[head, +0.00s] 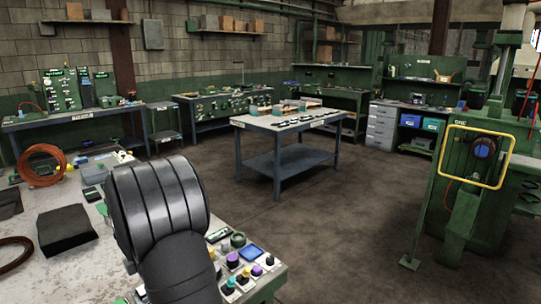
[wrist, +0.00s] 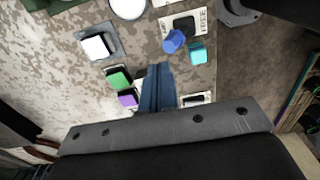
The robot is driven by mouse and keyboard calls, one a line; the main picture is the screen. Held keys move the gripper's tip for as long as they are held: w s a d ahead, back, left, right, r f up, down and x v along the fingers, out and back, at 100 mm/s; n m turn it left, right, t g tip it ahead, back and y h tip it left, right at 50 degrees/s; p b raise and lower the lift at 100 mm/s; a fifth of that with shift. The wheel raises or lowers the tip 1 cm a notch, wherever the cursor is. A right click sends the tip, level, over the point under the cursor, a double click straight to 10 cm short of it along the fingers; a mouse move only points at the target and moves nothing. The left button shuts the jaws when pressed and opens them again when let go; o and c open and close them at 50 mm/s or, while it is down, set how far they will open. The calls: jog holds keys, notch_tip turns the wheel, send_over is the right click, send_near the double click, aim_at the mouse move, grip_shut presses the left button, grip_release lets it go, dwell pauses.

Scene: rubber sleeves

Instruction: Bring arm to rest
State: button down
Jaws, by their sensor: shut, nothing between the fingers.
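In the wrist view my gripper (wrist: 157,72) shows as blue-grey fingers pressed together, with nothing between them. They are over the worn bench top. A green-topped piece (wrist: 119,78) and a purple-topped piece (wrist: 128,99) are to the left of the fingers. A blue cylinder (wrist: 174,41) and a teal one (wrist: 197,53) are beyond them to the right, by a labelled plate. In the head view my black arm stands in front of the bench and the fingers are hidden. Small coloured pieces, including a purple one (head: 257,271), are on the bench corner.
The bench (head: 90,262) also holds a coiled orange hose (head: 42,166) and a black block (head: 65,227) at left. A blue table (head: 290,160) with parts stands mid-room. A green machine with a yellow frame (head: 478,156) is at right. The floor between is clear.

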notch_tip(320, 180, down, 5)
jog(key=shift+f, duration=0.1)
dwell(0.6)
notch_tip(320, 180, up, 8)
jog(key=w+m+g+y, duration=0.1)
jog(key=m+y, duration=0.4)
jog(key=m, duration=0.1)
notch_tip(320, 180, down, 6)
jog(key=shift+w+a+f, duration=0.15)
jog(key=shift+w+a, duration=0.1)
jog(key=shift+a, duration=0.15)
dwell(1.9)
jog(key=shift+f, duration=2.25)
